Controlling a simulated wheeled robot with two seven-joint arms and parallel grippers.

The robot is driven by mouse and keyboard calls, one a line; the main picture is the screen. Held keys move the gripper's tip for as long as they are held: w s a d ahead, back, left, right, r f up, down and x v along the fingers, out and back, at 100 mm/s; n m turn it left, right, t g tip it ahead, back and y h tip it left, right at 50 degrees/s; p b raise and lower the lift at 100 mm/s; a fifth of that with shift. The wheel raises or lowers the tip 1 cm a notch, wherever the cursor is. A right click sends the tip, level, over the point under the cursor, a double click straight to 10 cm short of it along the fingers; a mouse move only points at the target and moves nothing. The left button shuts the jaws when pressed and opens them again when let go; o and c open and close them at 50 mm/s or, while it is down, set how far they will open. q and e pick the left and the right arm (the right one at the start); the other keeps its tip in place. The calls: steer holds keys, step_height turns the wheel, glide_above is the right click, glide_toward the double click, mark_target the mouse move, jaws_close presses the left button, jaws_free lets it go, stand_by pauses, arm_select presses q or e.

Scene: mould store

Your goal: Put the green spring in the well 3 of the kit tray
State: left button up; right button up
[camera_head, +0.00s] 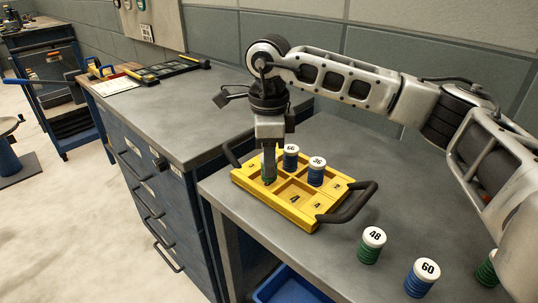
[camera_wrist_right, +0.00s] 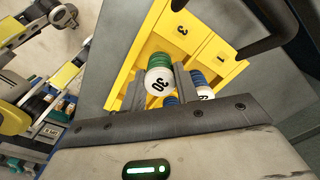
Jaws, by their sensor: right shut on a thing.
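The yellow kit tray (camera_head: 265,203) lies on the grey bench, with dark handles at its ends. My right gripper (camera_head: 269,158) points down over the tray's left part. It is shut on a green spring (camera_head: 269,180), whose lower end is at the wells; I cannot tell whether it touches the tray floor. In the right wrist view the green spring (camera_wrist_right: 159,72) has a white cap marked 30 and sits between the two fingers. The well marked 3 (camera_wrist_right: 181,30) shows there beyond the spring. My left gripper is not in view.
In the tray stand a spring capped 66 (camera_head: 291,157) and a blue spring capped 36 (camera_head: 316,172), close to my right gripper. A green spring capped 48 (camera_head: 371,248), a blue spring capped 60 (camera_head: 422,279) and another green one (camera_head: 487,270) stand on the bench at right.

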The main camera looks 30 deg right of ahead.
steer(key=shift+f, duration=0.1)
steer(key=o, duration=1.1)
steer(key=c, duration=0.4)
steer(key=shift+r+p, duration=0.45)
steer(key=shift+r, duration=0.2)
steer(key=shift+r, duration=0.1)
